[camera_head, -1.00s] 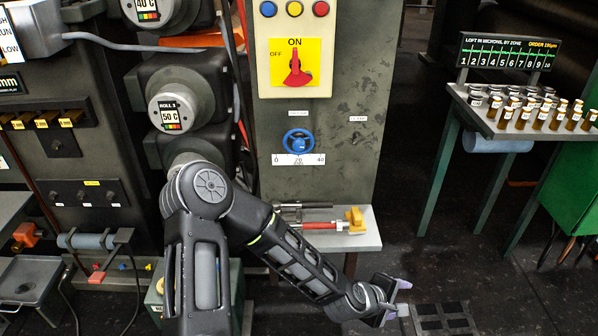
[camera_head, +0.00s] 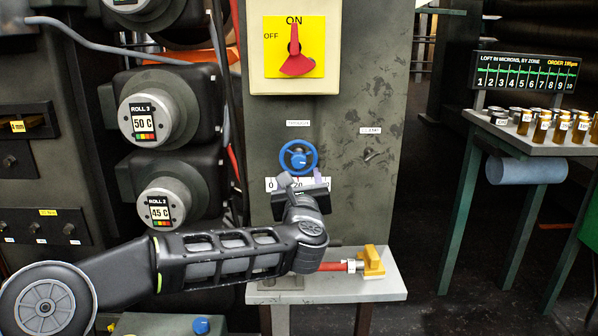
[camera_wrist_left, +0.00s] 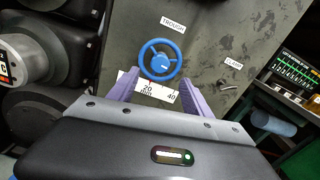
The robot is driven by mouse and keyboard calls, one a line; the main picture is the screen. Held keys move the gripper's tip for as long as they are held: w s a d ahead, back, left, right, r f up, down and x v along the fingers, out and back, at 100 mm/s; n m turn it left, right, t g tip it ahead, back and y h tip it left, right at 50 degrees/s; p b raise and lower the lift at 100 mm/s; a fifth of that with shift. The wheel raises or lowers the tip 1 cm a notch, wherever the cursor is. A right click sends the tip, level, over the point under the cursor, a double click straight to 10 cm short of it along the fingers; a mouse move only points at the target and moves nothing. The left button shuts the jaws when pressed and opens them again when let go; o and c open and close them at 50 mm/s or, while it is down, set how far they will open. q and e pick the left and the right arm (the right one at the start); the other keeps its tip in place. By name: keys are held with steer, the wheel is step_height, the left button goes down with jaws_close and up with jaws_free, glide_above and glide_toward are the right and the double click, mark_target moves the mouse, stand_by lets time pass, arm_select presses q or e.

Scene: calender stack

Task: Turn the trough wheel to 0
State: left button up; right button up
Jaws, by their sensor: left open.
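The trough wheel is a small blue handwheel (camera_head: 298,157) on the grey-green cabinet front. It also shows in the left wrist view (camera_wrist_left: 142,58), below the TROUGH label. A white scale plate (camera_head: 271,185) with 0, 20 and 40 lies under it, partly hidden by my gripper in the head view. In the left wrist view the scale (camera_wrist_left: 160,92) shows 20 and 40. My left gripper (camera_head: 300,178) is open just below and in front of the wheel. Its purple fingers (camera_wrist_left: 158,88) point toward the wheel, one on each side, with nothing between them. Contact cannot be told.
A red ON/OFF switch (camera_head: 295,55) on a yellow plate sits above the wheel. A grey shelf (camera_head: 345,289) with a red and yellow tool (camera_head: 373,262) stands below. Roll housings (camera_head: 152,118) are at left. A stand with small jars (camera_head: 541,130) is at right.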

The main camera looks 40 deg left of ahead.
mark_target(299, 163)
arm_select(q)
steer(key=shift+w+f, duration=0.1)
steer(key=b+x, duration=0.2)
steer(key=x, duration=0.4)
steer(key=shift+w+a, duration=0.15)
steer(key=shift+a, duration=0.05)
steer(key=shift+w+a+b, duration=0.3)
steer(key=shift+w+a, duration=0.1)
steer(key=shift+w, duration=0.05)
steer(key=shift+c, duration=0.4)
jaws_close()
